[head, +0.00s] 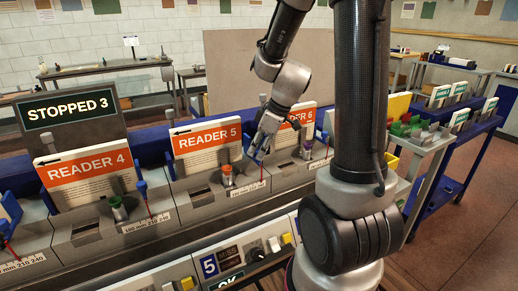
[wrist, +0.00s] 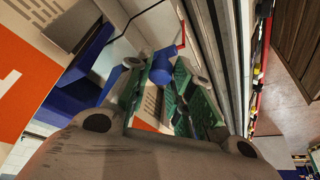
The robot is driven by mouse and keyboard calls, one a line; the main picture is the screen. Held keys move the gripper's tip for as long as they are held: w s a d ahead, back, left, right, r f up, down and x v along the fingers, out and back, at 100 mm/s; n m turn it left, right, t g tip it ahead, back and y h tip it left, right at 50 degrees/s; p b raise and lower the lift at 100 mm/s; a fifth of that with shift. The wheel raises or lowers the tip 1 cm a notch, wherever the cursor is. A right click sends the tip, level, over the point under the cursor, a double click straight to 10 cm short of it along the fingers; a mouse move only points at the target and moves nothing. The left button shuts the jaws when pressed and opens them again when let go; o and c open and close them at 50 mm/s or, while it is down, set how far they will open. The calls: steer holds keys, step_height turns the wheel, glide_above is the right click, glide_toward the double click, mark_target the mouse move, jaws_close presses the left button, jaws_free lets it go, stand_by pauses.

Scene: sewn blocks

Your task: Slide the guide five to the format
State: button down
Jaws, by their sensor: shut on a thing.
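My gripper (head: 262,146) reaches down beside the READER 5 book stack (head: 207,138), at the right end of station five. In the wrist view my gripper (wrist: 172,92) has its green finger pads closed around a blue part (wrist: 163,64), which I take as guide five's knob. A red pointer (wrist: 182,38) stands just beyond it. In the head view the red pointer (head: 262,172) shows below my fingers, over the station's millimetre scale (head: 246,189). The exact mark it points at is too small to read. My fingers mostly hide the guide there.
An orange-topped knob (head: 227,174) stands left of the guide. READER 4 (head: 88,176) and READER 6 (head: 290,128) flank station five, each with its own guide. A sign (head: 70,107) reads "STOPPED 3". A panel marked 5 (head: 209,266) is in front.

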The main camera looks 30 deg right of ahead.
steer(key=a, duration=0.3)
steer(key=shift+a, duration=0.15)
steer(key=c, duration=1.3)
jaws_free()
steer(key=shift+r, duration=0.1)
steer(key=v, duration=1.2)
